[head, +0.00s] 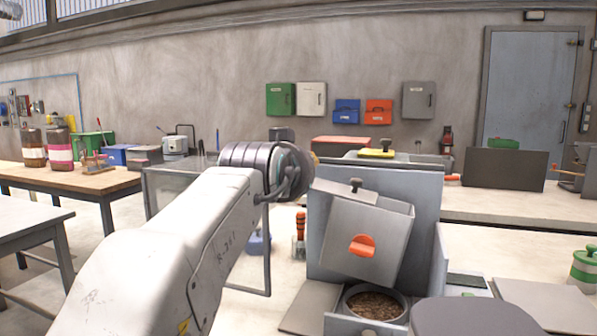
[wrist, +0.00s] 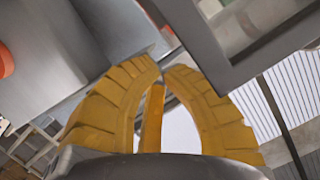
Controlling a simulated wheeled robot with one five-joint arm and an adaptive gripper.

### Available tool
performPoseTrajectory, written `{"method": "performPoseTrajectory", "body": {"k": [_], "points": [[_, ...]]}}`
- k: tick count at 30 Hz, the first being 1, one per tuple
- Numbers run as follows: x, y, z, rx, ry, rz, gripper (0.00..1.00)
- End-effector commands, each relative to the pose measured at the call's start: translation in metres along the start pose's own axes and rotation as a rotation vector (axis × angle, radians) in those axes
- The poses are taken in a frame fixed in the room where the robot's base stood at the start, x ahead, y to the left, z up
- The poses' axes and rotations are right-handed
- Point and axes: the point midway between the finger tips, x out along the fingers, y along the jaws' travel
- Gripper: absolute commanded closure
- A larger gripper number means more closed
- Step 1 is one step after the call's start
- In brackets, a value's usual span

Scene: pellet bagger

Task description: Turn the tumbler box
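The tumbler box (head: 368,232) is a grey box with a dark knob on top and an orange handle (head: 363,245) on its front. It sits tilted in front of an upright grey panel. A round bowl of brown pellets (head: 375,305) stands below it. My arm reaches to the box's left side; its fingers are hidden in the head view. In the wrist view, my gripper (wrist: 162,68) has yellow fingers with their tips almost meeting, and I see nothing held between them. Grey surfaces (wrist: 225,45) lie close beyond the tips; contact cannot be told.
A wooden table (head: 85,180) with jars stands at left. A bench (head: 500,205) with a dark panel is at back right. A dark round surface (head: 480,318) is at the lower front. A green-and-white canister (head: 584,270) stands at far right.

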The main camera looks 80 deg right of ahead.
Motion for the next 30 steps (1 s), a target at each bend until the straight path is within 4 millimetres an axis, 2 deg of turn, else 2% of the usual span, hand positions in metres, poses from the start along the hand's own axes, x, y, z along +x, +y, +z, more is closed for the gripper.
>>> {"method": "performPoseTrajectory", "body": {"k": [20,30], "points": [[0.0009,0.001,0.0026,0.001,0.001,-0.001,1.0],[-0.0008,-0.0045,-0.0066,0.001,0.001,-0.003,1.0]]}}
